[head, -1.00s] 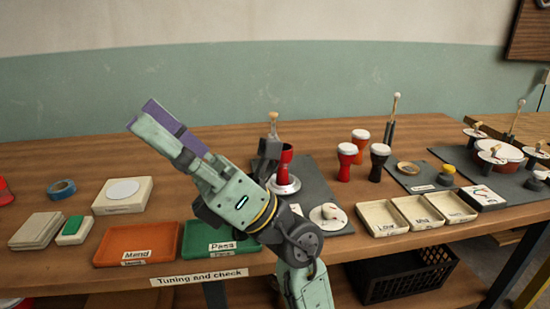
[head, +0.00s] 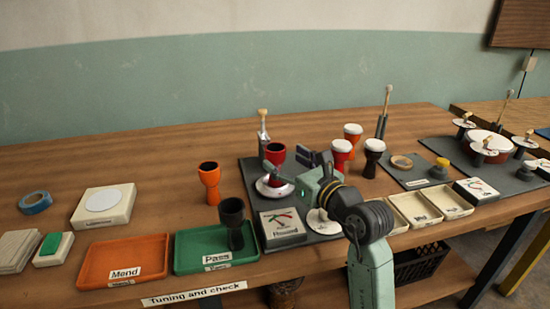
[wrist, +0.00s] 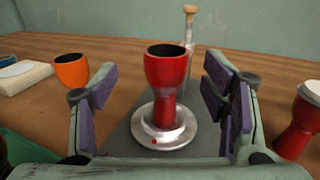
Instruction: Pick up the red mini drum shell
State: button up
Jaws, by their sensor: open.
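The red mini drum shell (head: 276,152) is a goblet shape with an open dark top. It stands upright on a round silver stand (head: 268,187) on a dark mat. In the wrist view the red shell (wrist: 166,82) is near the centre, ahead of and between my open fingers, with gaps on both sides. The silver stand (wrist: 184,134) shows below it. My gripper (head: 290,167) is open and empty, at the shell's right front in the head view. Its purple-padded fingers also frame the wrist view (wrist: 160,85).
An orange shell (head: 209,188) stands to the left; a black shell (head: 235,232) stands in the green Pass tray (head: 190,262). White-topped red (head: 341,158), orange (head: 352,133) and black (head: 374,158) drums stand right. A post (head: 263,125) rises behind the stand.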

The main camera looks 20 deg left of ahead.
aim_at(282, 155)
jog(key=shift+w+d+f+p+x, duration=0.15)
jog(key=shift+p+x, duration=0.4)
jog(key=shift+x, duration=0.95)
jog(key=shift+w+d+f+p+x, duration=0.15)
jog(key=shift+p+x, duration=0.4)
jog(key=shift+x, duration=0.95)
jog(key=shift+r, duration=0.1)
jog(key=shift+c, duration=0.5)
jog(key=c, duration=1.3)
jog(key=shift+r, duration=0.2)
